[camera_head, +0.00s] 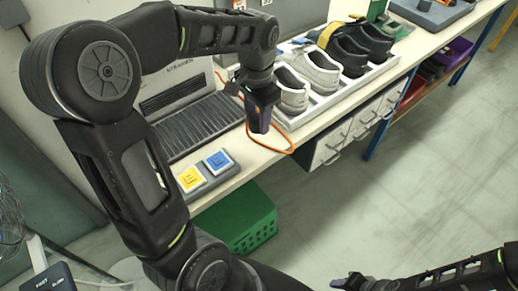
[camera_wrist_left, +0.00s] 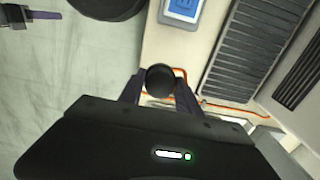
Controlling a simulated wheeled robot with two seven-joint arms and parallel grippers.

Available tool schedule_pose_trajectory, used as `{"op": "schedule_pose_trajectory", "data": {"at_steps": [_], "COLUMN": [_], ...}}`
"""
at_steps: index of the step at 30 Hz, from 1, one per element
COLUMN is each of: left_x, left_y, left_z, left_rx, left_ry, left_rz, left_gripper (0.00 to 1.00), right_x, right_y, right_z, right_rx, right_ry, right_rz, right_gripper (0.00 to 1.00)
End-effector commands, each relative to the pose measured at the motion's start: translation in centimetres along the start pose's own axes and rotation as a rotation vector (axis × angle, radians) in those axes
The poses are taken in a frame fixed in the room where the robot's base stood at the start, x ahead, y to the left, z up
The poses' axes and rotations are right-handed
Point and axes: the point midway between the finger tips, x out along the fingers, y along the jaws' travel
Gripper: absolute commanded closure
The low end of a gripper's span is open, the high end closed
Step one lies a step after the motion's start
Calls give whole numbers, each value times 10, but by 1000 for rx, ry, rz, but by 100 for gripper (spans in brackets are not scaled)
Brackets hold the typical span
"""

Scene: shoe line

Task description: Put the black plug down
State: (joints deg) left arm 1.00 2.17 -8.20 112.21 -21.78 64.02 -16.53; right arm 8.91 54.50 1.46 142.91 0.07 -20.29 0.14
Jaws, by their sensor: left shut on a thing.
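My left gripper (camera_head: 259,108) is over the front part of the bench, between the dark grille and the shoe tray. In the left wrist view its two fingers (camera_wrist_left: 160,92) are shut on the round black plug (camera_wrist_left: 160,78). An orange cord (camera_head: 284,150) hangs in a loop at the bench's front edge near the gripper, and it also shows behind the fingers in the left wrist view (camera_wrist_left: 222,108). My right gripper (camera_head: 350,283) is low at the bottom of the head view, away from the bench; its fingers are too small to judge.
A white tray (camera_head: 322,106) holds several shoes to the right. A dark ribbed grille (camera_head: 200,122) lies left of the gripper. A pad with yellow and blue buttons (camera_head: 205,182) sits at the bench's near end. A green crate (camera_head: 240,222) stands below. The floor at right is clear.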

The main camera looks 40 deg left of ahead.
Motion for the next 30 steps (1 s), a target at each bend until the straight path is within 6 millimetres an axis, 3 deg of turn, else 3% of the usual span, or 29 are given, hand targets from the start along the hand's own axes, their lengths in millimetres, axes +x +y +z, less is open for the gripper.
{"op": "schedule_pose_trajectory", "data": {"at_steps": [12, 23, 30], "left_x": [58, 64, 92], "left_y": [0, 0, 0], "left_z": [1, 0, 1], "left_rx": [1, 1, 1], "left_ry": [-4, -1, -5], "left_rz": [1, 0, 2], "left_gripper": [100, 100, 100], "right_x": [-5, -5, -8], "right_y": [-2, -1, -2], "right_z": [1, 1, 1], "right_rx": [1, 1, 2], "right_ry": [-2, -2, -3], "right_rz": [2, 2, 3], "right_gripper": [64, 64, 64]}}
